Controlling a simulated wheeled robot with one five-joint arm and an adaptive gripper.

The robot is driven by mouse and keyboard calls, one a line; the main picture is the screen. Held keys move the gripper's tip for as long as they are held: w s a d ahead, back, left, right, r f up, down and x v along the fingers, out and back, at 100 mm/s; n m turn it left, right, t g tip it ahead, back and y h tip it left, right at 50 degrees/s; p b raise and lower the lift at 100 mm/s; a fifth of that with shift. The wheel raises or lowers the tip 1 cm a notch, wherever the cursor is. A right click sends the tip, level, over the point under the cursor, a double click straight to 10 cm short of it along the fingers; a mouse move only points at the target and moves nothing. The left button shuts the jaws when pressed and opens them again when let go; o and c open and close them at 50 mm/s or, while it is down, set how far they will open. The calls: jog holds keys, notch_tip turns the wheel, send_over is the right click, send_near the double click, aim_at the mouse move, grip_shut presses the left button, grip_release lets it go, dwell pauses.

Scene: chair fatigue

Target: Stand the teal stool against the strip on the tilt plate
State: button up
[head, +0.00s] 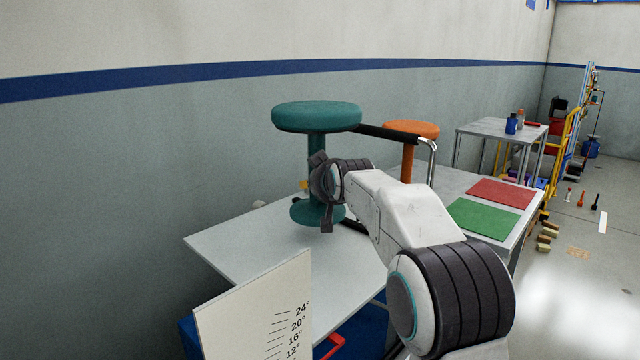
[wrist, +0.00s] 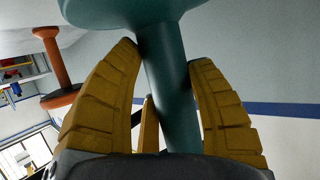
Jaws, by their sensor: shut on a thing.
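The teal stool (head: 316,117) stands upright over the pale tilt plate (head: 235,240) in the head view, with a round seat, a thin column and a round foot. My gripper (head: 322,188) is shut on its column, between seat and foot. In the wrist view the yellow fingers of my gripper (wrist: 165,60) lie on both sides of the teal column (wrist: 172,90). I cannot tell whether the foot touches the plate. A dark low piece (head: 352,226) shows just right of the foot, partly hidden by my arm; it may be the strip.
An orange stool (head: 412,130) stands behind my arm, near a dark padded bar (head: 387,133) on a chrome tube. Red (head: 500,193) and green (head: 482,219) mats lie on the table at right. An angle scale board (head: 255,305) rises at the plate's front. The plate's left part is bare.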

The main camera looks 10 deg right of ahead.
aim_at(323, 205)
jog(key=shift+f+b, duration=1)
jog(key=shift+f, duration=1.5)
jog(key=o, duration=0.8)
jog(key=shift+f, duration=0.3)
jog(key=o, duration=0.4)
jog(key=shift+s+r, duration=0.1)
jog(key=shift+p+v, duration=1.6)
jog(key=shift+v, duration=4.35)
